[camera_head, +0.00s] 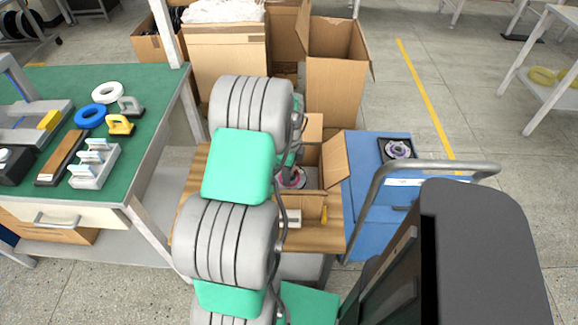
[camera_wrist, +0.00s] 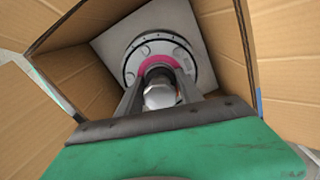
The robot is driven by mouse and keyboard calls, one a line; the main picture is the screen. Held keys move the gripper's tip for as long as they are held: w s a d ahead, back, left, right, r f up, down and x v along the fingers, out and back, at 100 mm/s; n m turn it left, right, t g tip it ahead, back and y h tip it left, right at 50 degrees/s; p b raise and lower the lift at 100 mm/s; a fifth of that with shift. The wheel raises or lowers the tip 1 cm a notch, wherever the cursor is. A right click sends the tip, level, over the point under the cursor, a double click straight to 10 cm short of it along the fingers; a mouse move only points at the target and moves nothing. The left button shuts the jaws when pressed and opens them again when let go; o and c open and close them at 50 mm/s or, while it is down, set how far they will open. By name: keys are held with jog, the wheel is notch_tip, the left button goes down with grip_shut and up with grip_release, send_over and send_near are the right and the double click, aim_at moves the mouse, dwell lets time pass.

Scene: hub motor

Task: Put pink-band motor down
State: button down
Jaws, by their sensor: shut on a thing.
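The pink-band motor (camera_wrist: 190,62) is a round grey flanged disc with a pink ring around its central shaft. In the wrist view, my gripper (camera_wrist: 158,86) is shut on its shaft, one finger on each side. The motor is inside an open cardboard box (camera_wrist: 225,45), over a pale grey square surface at the bottom. I cannot tell whether it touches that surface. In the head view, the motor (camera_head: 293,179) shows partly in the box (camera_head: 335,160), with pink visible. My arm hides my gripper and the box's left part there.
The box stands on a wooden top (camera_head: 330,232). To its right, a blue cart (camera_head: 370,190) carries a black tray with a purple-ringed motor (camera_head: 398,149). A metal handrail (camera_head: 430,166) runs close by. A green workbench (camera_head: 150,80) with parts is left; tall cartons (camera_head: 335,90) stand behind.

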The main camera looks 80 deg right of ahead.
jog(key=shift+d+f, duration=0.15)
jog(key=shift+f, duration=0.5)
jog(key=shift+f, duration=0.15)
jog(key=c, duration=0.8)
grip_release()
jog(key=shift+f, duration=0.15)
jog(key=shift+o, duration=0.2)
jog(key=r, duration=1.2)
jog(key=shift+a+r, duration=0.2)
